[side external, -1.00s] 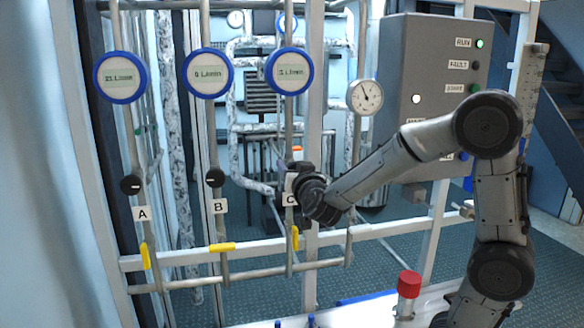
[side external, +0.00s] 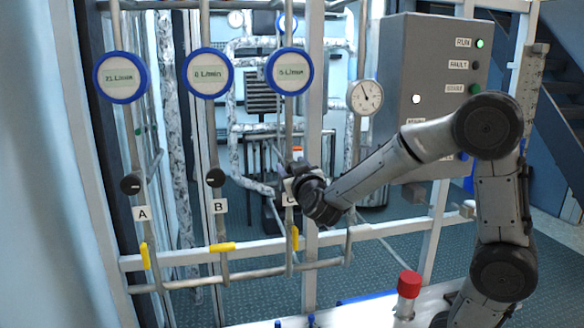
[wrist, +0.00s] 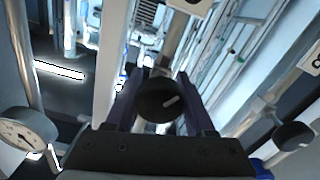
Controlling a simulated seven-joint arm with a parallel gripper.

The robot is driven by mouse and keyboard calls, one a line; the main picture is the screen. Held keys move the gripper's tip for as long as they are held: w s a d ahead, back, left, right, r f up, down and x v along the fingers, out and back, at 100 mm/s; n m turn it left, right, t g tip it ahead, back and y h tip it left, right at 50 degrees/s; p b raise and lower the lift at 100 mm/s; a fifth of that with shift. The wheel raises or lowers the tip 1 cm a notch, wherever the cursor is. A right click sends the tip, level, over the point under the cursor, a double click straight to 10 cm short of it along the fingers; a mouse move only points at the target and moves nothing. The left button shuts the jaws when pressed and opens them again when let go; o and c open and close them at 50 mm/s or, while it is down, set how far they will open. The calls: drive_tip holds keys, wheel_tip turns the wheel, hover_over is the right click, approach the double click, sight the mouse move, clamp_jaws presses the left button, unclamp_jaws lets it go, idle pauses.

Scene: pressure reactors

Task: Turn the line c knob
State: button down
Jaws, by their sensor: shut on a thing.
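The line C knob (wrist: 157,101) is a round black knob with a pale mark on its face, which looks tilted in the wrist view. My gripper (wrist: 158,88) has one finger on each side of it and is shut on it. In the side view my gripper (side external: 296,172) is at the line C pipe, just under the round blue-rimmed line C display (side external: 289,71), and it hides the knob. The display shows a small L/min figure, hard to read. The C label (side external: 289,199) is partly covered by my gripper.
Knobs A (side external: 131,183) and B (side external: 215,177) are on the pipes to the left. Yellow valve handles, including the one on line C (side external: 295,238), sit below. A dial gauge (side external: 365,97) and grey control box (side external: 430,95) stand to the right.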

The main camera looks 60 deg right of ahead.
drive_tip(key=shift+n, duration=0.7)
drive_tip(key=shift+c, duration=1.3)
unclamp_jaws()
drive_tip(key=v, duration=1.3)
drive_tip(key=shift+s+a, duration=0.25)
drive_tip(key=shift+s, duration=0.05)
